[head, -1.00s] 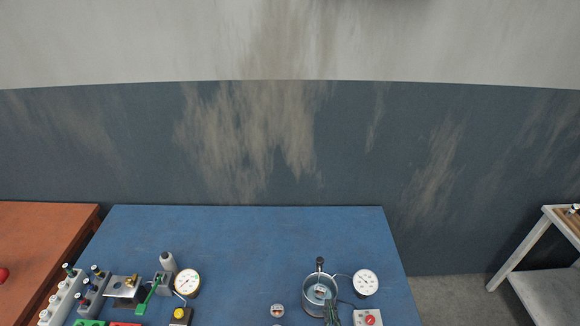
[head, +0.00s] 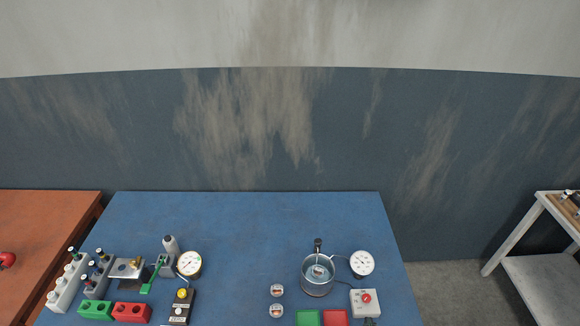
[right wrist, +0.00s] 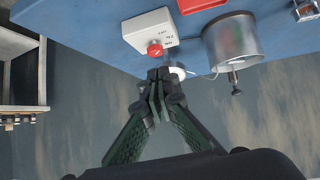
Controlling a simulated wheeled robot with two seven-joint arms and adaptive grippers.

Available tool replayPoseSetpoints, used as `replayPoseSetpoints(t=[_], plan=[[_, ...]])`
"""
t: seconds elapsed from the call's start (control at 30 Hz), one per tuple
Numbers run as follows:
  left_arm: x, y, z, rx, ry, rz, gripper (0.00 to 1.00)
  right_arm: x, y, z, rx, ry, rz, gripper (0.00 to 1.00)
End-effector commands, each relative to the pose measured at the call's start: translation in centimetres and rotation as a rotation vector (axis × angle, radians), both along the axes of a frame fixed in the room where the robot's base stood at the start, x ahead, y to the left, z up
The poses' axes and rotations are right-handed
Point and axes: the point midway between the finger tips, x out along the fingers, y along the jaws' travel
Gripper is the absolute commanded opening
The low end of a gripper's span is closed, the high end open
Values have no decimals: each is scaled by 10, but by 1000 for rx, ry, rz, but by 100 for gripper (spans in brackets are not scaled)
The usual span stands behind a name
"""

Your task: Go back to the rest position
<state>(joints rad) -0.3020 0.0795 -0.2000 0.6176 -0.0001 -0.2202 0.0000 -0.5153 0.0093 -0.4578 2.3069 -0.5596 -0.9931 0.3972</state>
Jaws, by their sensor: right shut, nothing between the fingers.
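My right gripper (right wrist: 160,88) shows large in the right wrist view, with its dark fingers together and nothing between them. In that view its tips overlap the white box with the red button (right wrist: 154,50) and are near the metal pot (right wrist: 232,42). In the head view only a small dark bit of it seems to show at the bottom edge, below the white box (head: 364,302). My left gripper is in neither view.
The blue table (head: 240,225) holds a pot (head: 318,275), a white dial gauge (head: 362,263), green (head: 96,310) and red (head: 131,312) blocks, and another gauge (head: 189,263). Its back part is clear. An orange table (head: 45,230) stands left, a grey shelf (head: 545,275) right.

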Motion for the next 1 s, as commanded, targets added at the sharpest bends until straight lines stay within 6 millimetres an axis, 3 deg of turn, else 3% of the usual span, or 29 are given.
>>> replayPoseSetpoints(t=[0.1,0.3,0.63,1.0], plan=[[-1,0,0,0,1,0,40,-26,-34,-22,-10,125,-17,0],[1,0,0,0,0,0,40,-76,-76,-51,-8,334,-4,0],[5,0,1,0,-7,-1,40,-150,-110,-66,17,595,100,0],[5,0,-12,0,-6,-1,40,-132,-106,-169,27,628,114,0]])
